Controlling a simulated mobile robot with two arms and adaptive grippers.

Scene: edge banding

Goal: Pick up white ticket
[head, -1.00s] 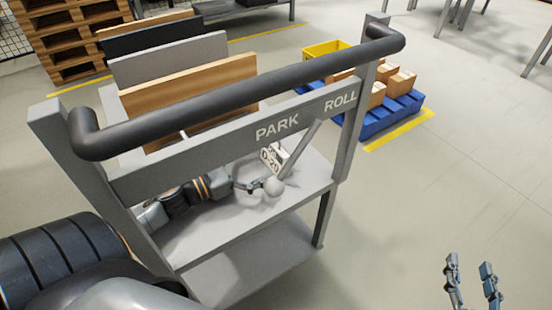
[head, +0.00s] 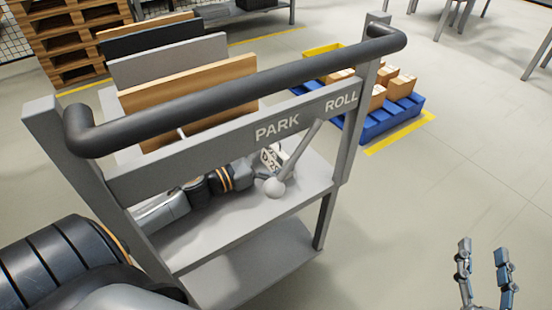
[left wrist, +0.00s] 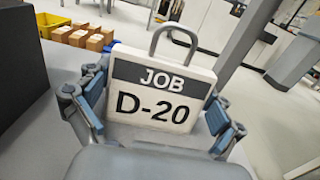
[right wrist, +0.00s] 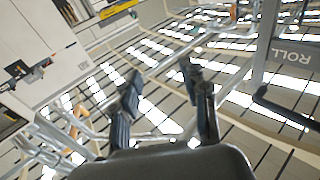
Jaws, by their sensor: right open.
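The white ticket, marked JOB D-20 with a grey handle loop, stands in the middle of the left wrist view (left wrist: 160,92). In the head view a part of the ticket (head: 269,158) shows on the grey cart's shelf, partly hidden by a slanted lever and the cart's rail. My left gripper (left wrist: 152,115) has one finger on each side of the ticket, close to its edges; I cannot tell whether they press on it. My right gripper (head: 483,255) is open and empty above the floor.
The grey cart (head: 215,172), marked PARK and ROLL, has a black handle bar (head: 240,88) above my left arm. Upright boards (head: 190,85) stand behind it. A blue pallet (head: 405,105) with boxes is beyond.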

